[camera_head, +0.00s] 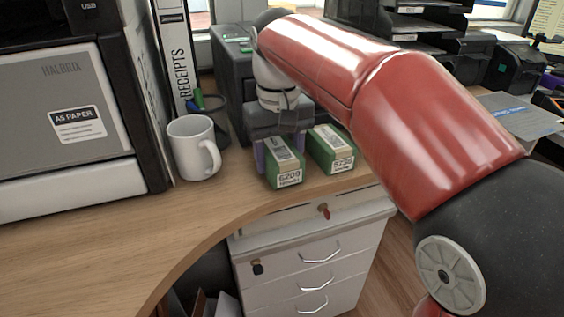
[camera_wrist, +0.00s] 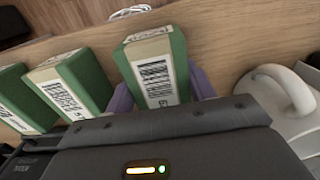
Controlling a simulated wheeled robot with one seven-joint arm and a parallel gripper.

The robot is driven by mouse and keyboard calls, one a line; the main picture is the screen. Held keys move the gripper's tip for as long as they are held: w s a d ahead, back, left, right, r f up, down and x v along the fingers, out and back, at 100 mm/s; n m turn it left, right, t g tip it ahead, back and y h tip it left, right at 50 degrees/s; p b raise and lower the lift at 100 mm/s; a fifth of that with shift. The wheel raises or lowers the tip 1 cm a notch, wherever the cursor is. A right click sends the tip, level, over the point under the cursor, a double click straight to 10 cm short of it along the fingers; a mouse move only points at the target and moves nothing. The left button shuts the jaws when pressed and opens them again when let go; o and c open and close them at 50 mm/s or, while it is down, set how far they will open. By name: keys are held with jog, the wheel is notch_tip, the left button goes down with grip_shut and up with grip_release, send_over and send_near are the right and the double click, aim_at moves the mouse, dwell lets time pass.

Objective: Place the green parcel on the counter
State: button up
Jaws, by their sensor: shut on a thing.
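A green parcel (camera_head: 285,172) with a white label reading 6209 is between the purple fingers of my gripper (camera_head: 279,152), near the counter's (camera_head: 90,235) front edge. In the wrist view the same parcel (camera_wrist: 157,72) shows its barcode, with a purple finger on each side. My gripper (camera_wrist: 160,90) is shut on it. Whether its underside touches the counter I cannot tell. A second green parcel (camera_head: 332,152) stands just to the right in the head view. The wrist view shows two other green parcels, a nearer one (camera_wrist: 88,78) and a farther one (camera_wrist: 28,98).
A white mug (camera_head: 194,148) stands left of the held parcel, with a dark pen cup (camera_head: 215,115) behind it. A large printer (camera_head: 75,110) fills the left. The wood in front of printer and mug is clear. A drawer cabinet (camera_head: 310,260) is below the edge.

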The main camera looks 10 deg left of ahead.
aim_at(277, 150)
jog(key=shift+r, duration=0.1)
jog(key=shift+f, duration=0.25)
jog(key=o, duration=1.1)
jog(key=shift+f+b, duration=0.15)
jog(key=shift+b, duration=0.4)
jog(key=r+p, duration=0.1)
jog(key=r, duration=0.3)
jog(key=r+p, duration=0.1)
jog(key=r, duration=0.3)
jog(key=shift+s+a+r+p, duration=0.1)
jog(key=shift+s+a+p, duration=0.1)
jog(key=shift+p, duration=0.1)
